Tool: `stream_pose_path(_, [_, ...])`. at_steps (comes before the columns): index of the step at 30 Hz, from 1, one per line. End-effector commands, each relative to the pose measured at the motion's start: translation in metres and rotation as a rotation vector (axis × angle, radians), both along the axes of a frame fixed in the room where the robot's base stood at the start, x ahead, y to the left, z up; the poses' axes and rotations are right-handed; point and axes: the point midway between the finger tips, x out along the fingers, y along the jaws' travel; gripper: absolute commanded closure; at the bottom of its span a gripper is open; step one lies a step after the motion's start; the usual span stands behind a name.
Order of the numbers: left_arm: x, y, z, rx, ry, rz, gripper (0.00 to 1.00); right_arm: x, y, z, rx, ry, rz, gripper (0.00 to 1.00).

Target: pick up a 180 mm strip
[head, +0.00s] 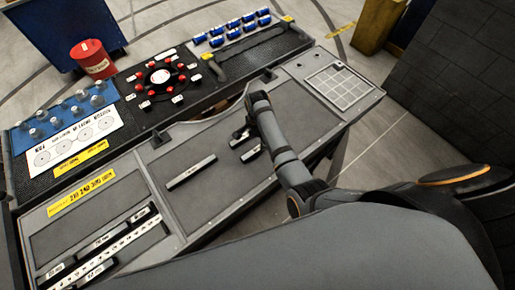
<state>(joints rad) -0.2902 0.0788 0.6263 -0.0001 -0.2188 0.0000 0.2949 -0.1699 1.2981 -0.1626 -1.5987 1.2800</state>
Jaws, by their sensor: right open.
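A dark strip with a pale edge (192,172) lies on the grey middle panel of the workbench (165,208). A shorter strip (251,155) lies to its right, partly hidden beside my right arm. My right gripper (242,134) is open, low over the panel, just beyond the shorter strip; its fingers are small and dark, and whether they touch anything is unclear. Several labelled strips lie in the tray at the lower left, one of them a pale dotted strip (97,247). The lengths printed on them are too small to read. My left gripper is out of view.
A red can (92,59) stands at the back left. A dial with red knobs (161,77), blue cylinders (233,27) and a raised bar (250,50) line the far side. A pale grid plate (341,88) lies right of my arm.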

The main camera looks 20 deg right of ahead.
Motion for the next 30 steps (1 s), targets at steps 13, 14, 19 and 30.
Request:
stream_pose_path(13, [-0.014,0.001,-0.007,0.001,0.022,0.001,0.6,0.001,0.0,-0.038,0.0,-0.002,0.001,0.45])
stream_pose_path(14, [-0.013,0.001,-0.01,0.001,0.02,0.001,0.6,0.002,0.001,-0.042,0.0,-0.001,0.001,0.45])
stream_pose_path(19, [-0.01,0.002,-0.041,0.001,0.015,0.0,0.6,0.005,0.003,-0.07,0.0,-0.003,0.001,0.45])
stream_pose_path(30, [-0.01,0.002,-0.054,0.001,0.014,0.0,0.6,0.004,0.003,-0.081,0.001,-0.002,0.001,0.45])
